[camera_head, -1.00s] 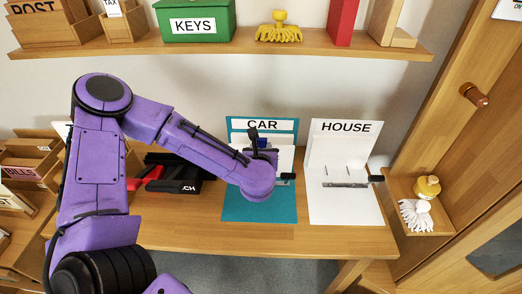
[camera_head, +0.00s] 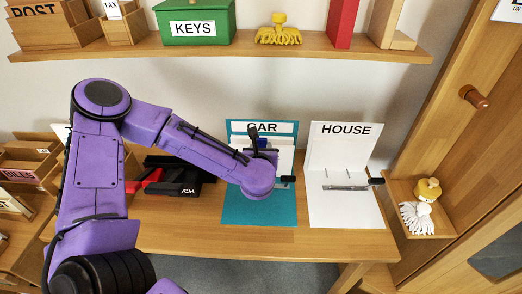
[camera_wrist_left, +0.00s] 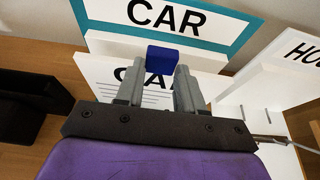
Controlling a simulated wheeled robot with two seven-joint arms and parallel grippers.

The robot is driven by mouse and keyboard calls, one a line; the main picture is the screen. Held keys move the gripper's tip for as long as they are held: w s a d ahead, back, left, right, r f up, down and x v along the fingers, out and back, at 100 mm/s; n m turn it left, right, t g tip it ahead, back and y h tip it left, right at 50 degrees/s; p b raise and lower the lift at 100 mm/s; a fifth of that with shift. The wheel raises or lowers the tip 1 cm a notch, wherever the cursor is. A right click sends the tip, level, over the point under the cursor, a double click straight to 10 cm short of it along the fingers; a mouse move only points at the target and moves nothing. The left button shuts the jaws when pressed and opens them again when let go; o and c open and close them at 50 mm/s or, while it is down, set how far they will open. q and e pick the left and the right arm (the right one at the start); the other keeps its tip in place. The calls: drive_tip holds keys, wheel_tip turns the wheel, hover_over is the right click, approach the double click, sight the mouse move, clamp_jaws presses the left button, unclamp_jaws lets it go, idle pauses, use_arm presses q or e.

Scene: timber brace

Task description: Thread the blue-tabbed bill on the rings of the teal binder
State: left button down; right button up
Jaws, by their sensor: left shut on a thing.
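The teal binder (camera_head: 238,205), labelled CAR, stands open on the desk with its back cover upright. My left arm reaches over it, and my left gripper (camera_wrist_left: 160,85) is shut on the blue tab (camera_wrist_left: 173,60) of a white bill (camera_wrist_left: 110,75) with printed CAR text. The bill is in front of the binder's upright cover in the left wrist view. The binder's rings are hidden behind my wrist, so I cannot tell whether the bill touches them. My right gripper is not in view.
A white HOUSE binder (camera_head: 345,205) with two upright prongs stands open close on the right. A black punch (camera_head: 180,185) with a red part lies left of the teal binder. A shelf (camera_head: 330,48) runs above. The front desk strip is clear.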

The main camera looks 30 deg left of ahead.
use_arm(q)
drive_tip(key=shift+w+a+b, duration=0.2)
drive_tip(key=shift+w+a, duration=0.1)
drive_tip(key=shift+w, duration=0.2)
drive_tip(key=shift+w+a+b, duration=0.15)
drive_tip(key=shift+w+a, duration=0.15)
drive_tip(key=shift+w, duration=0.2)
idle(0.6)
drive_tip(key=shift+c, duration=0.7)
unclamp_jaws()
wheel_tip(320, 180, up, 8)
drive_tip(key=p, duration=0.5)
drive_tip(key=shift+s, duration=0.1)
